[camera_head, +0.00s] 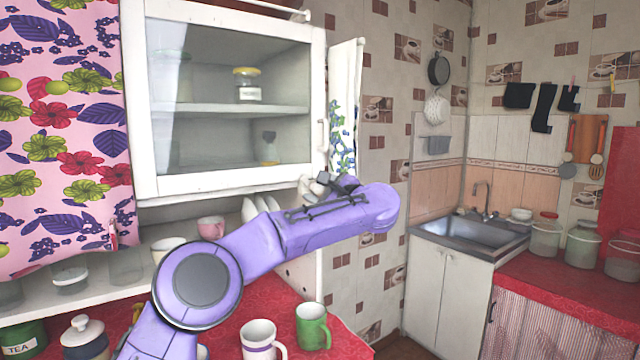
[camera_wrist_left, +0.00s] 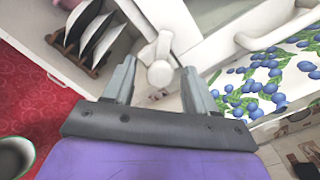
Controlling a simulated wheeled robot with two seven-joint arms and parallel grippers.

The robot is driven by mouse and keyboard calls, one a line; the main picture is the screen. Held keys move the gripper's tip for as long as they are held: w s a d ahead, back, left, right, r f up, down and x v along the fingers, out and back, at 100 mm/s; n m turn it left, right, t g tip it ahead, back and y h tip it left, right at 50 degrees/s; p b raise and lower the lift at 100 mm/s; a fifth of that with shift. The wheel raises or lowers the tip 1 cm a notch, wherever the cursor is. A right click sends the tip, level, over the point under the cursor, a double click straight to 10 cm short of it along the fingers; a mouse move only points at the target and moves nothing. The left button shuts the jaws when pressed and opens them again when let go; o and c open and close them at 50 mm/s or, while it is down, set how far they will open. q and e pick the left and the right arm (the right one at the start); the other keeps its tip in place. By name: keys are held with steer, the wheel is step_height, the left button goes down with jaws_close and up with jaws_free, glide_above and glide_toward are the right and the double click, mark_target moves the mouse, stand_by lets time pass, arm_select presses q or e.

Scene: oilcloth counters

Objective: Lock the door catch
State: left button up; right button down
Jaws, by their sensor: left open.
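The white door catch (camera_wrist_left: 160,72) shows in the left wrist view as a round knob with a short lever (camera_wrist_left: 165,45) pointing up. It lies between my left gripper's fingertips (camera_wrist_left: 159,68); I cannot tell whether they touch it. The gripper is open. In the head view my left gripper (camera_head: 328,186) is at the lower right corner of the white glazed cupboard door (camera_head: 235,183), and hides most of the catch. The door looks shut or nearly so. My right gripper is not in view.
A berry-patterned white panel (camera_head: 343,120) stands right of the door; it also shows in the wrist view (camera_wrist_left: 270,80). Plates (camera_wrist_left: 95,35) stand in a rack at left. A white mug (camera_head: 257,340) and green mug (camera_head: 311,328) stand on the red counter below my arm.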

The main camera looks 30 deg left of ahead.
arm_select(q)
steer(key=c, duration=1.1)
steer(key=shift+o, duration=0.2)
steer(key=shift+f, duration=0.1)
steer(key=shift+m+b, duration=0.45)
steer(key=shift+m, duration=0.25)
steer(key=shift+m+b, duration=0.35)
steer(key=shift+m, duration=3.15)
